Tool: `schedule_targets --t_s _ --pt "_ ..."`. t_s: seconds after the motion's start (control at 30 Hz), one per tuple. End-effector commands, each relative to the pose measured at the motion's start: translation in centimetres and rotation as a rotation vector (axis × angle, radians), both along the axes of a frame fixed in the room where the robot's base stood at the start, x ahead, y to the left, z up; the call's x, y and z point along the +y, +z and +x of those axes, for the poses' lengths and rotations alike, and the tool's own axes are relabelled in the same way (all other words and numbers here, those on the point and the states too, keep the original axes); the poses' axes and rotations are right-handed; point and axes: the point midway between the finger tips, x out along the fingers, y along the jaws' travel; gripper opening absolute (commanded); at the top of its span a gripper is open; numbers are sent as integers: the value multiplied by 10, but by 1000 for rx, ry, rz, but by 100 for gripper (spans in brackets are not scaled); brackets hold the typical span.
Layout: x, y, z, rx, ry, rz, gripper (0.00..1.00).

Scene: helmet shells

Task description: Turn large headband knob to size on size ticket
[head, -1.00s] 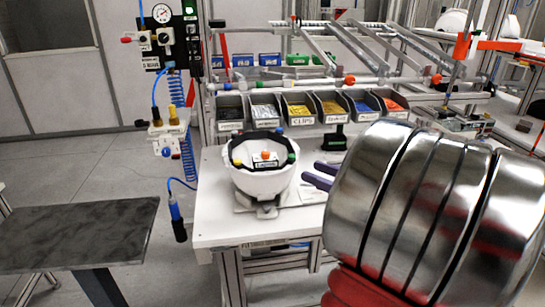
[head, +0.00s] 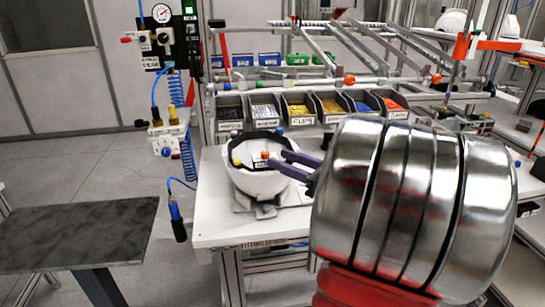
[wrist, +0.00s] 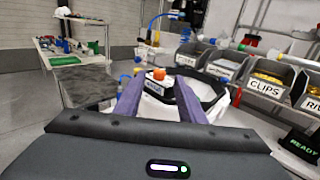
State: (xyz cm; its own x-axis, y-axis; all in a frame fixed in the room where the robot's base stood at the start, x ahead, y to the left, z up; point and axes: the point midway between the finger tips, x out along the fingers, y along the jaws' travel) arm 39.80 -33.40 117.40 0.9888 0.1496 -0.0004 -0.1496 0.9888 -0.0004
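A white helmet shell (head: 258,184) sits open side up in a grey stand on the white table. No contact is visible. I cannot read a size ticket.
Labelled bins (head: 300,108) of small parts line the table's back. A blue-handled tool (head: 176,215) hangs at the table's left, near a dark bench (head: 75,230). My arm hides the table's right part.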

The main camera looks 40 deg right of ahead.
Motion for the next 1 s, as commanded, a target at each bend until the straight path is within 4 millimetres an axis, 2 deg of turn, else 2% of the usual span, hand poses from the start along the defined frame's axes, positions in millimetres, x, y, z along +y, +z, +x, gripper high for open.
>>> schedule_targets --t_s 0.3,0.7,1.0 --pt "5 0 33 0 1 1 36" --pt "6 0 39 0 -1 0 36" --pt "6 0 38 0 -1 1 16"
